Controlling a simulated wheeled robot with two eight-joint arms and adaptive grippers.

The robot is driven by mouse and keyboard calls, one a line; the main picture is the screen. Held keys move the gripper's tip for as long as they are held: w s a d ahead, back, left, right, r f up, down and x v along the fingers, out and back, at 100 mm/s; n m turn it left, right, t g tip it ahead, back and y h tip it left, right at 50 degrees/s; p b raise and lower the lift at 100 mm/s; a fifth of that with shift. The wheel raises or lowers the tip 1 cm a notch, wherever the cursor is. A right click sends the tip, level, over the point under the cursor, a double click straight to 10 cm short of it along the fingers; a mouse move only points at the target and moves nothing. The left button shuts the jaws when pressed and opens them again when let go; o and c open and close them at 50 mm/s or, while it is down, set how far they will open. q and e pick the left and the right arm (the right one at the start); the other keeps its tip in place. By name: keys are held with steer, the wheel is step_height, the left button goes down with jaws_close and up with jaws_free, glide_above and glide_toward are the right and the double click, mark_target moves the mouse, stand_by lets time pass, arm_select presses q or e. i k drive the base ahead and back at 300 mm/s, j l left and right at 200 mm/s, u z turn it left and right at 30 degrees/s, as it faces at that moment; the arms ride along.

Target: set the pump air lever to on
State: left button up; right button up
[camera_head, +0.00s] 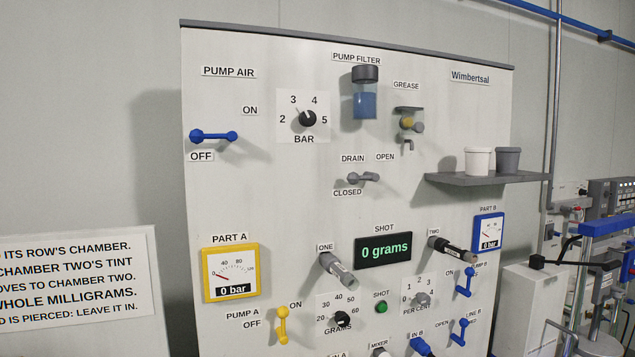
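The pump air lever (214,135) is a blue handle at the upper left of the white panel (300,200), under the PUMP AIR label (229,72). It lies level, with a rounded knob at each end. Its left end is just above the OFF label (201,156). The ON label (250,110) is above and right of its right end. Neither of my grippers shows in this view, and nothing touches the lever.
Right of the lever is the BAR dial (307,118), then the pump filter (364,95) and the drain lever (364,178). A grey shelf (470,180) with two cups juts from the right side. The space around the lever looks clear.

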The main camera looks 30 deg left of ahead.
mark_target(197, 136)
steer(key=u, duration=1.55)
